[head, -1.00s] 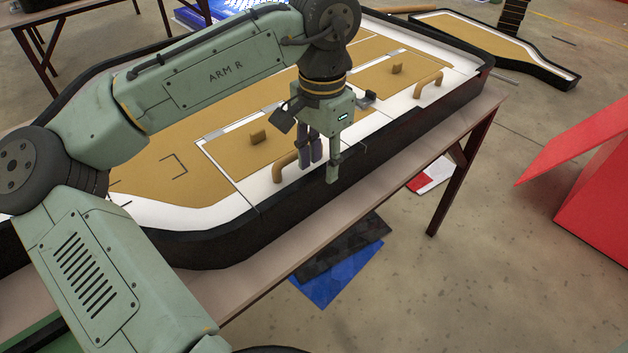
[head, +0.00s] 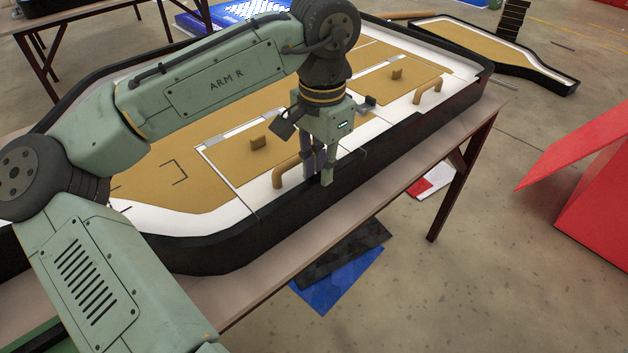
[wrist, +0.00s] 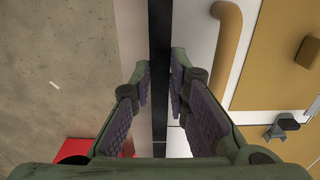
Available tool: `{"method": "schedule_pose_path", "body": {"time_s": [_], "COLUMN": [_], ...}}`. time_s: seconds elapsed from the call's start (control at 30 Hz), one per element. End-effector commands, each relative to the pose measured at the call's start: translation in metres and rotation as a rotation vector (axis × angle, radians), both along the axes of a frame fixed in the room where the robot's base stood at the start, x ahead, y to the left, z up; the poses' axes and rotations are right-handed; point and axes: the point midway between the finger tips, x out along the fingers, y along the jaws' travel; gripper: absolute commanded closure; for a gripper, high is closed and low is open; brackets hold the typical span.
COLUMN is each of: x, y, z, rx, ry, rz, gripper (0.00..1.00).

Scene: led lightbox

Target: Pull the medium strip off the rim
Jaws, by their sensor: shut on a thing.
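The lightbox (head: 215,214) lies on a table, with a white face, tan panels and a black rim. The black strip (head: 405,128) runs along the near long side of that rim. In the wrist view the strip (wrist: 160,22) passes as a narrow dark band between my fingers. My gripper (head: 319,178) points down over the near rim and is shut on the strip, with one finger inside the rim and one outside. In the wrist view the gripper (wrist: 161,70) has its fingertips on both sides of the strip. The strip still lies along the rim.
A tan handle (head: 286,170) stands close to the left of my fingers, and another handle (head: 428,87) is farther right. The table edge (head: 440,135) runs just outside the rim. A red slanted object (head: 585,150) stands at the right. Open floor lies in front.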

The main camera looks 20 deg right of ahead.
Motion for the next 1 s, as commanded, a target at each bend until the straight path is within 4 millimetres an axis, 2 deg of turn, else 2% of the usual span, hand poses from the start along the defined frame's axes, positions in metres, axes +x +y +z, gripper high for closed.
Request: {"method": "schedule_pose_path", "body": {"time_s": [0.33, 1.0], "x": [0.0, 0.0], "y": [0.0, 0.0], "z": [0.002, 0.02], "rx": [0.0, 0.0], "ry": [0.0, 0.0], "rz": [0.0, -0.001], "gripper": [1.0, 1.0]}}
